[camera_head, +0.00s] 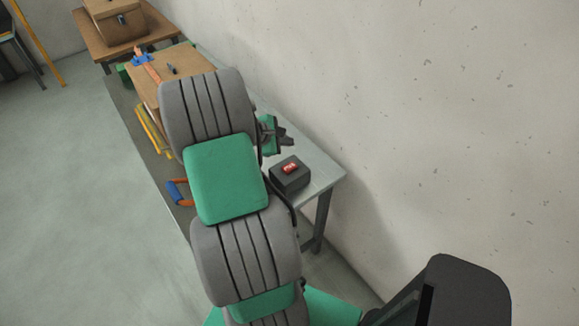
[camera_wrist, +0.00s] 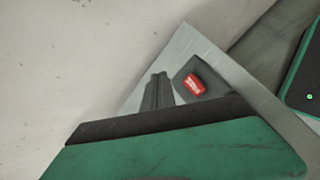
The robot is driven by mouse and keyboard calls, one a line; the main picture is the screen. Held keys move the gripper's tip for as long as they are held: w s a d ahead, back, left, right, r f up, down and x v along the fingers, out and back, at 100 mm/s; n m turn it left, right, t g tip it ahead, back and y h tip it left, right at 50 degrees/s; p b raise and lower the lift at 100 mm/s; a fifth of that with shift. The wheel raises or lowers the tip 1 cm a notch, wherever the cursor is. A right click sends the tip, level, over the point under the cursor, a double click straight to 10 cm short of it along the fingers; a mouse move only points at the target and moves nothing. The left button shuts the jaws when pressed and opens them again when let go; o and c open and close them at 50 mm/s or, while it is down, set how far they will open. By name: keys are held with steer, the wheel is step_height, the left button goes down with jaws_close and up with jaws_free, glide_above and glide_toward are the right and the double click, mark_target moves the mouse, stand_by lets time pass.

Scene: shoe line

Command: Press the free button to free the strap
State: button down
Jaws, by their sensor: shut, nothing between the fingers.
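A red button (camera_head: 290,168) with pale lettering too small to read sits on top of a dark grey box (camera_head: 290,182) near the right end of the grey table. The red button also shows in the wrist view (camera_wrist: 194,85), just right of my fingers. My gripper (camera_head: 288,140) is shut and empty, beyond the box in the head view and apart from the button. The shut fingers also show in the wrist view (camera_wrist: 158,86). An orange band (camera_head: 148,66) with a blue piece lies over a cardboard box; I cannot tell whether it is the strap.
The cardboard box (camera_head: 186,61) stands on the grey table (camera_head: 322,176), partly hidden by my arm. A blue-and-orange tool (camera_head: 176,192) lies at the table's left edge. A wooden table (camera_head: 90,40) with another box stands behind. The wall (camera_head: 430,120) runs along the right.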

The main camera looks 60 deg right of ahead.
mark_target(287, 168)
step_height(287, 168, down, 8)
steer(key=b, duration=0.6)
steer(key=shift+f+b, duration=0.15)
steer(key=shift+b, duration=0.2)
steer(key=shift+f, duration=0.25)
stand_by(1.2)
steer(key=shift+f, duration=0.4)
